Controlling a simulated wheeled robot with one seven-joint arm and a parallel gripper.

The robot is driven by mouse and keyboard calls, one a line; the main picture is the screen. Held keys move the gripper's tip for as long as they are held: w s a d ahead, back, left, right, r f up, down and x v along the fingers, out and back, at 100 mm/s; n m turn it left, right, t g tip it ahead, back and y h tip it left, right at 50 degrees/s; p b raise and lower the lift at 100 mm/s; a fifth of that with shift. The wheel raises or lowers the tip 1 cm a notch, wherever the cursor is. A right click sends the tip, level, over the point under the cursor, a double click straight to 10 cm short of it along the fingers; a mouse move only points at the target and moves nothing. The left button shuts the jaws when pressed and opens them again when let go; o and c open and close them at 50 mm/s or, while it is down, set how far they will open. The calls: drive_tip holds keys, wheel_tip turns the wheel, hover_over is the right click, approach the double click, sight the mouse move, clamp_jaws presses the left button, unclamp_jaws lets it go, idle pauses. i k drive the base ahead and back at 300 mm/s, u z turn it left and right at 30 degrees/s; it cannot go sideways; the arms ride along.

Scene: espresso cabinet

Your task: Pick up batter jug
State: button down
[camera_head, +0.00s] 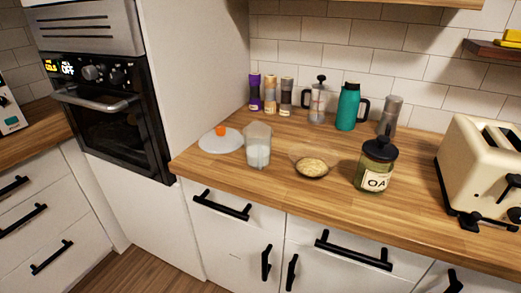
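A clear jug (258,152) with pale, whitish contents stands upright on the wooden counter (330,211), near its left front part. It looks like the batter jug. Its rim is open, and nothing touches it from the front. My gripper is not in view.
Close left of the jug lies a white round plate or lid (213,146) with an orange knob or item (221,131). A bowl of oats (311,165) and an oat jar (376,165) stand to the right. A toaster (486,165), teal flask (348,107), French press (317,103) and tall wall oven (105,95) surround the area.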

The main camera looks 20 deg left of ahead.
sight(258, 136)
drive_tip(key=z, duration=1.5)
drive_tip(key=k, duration=1.15)
drive_tip(key=u, duration=1.25)
drive_tip(key=i, duration=1)
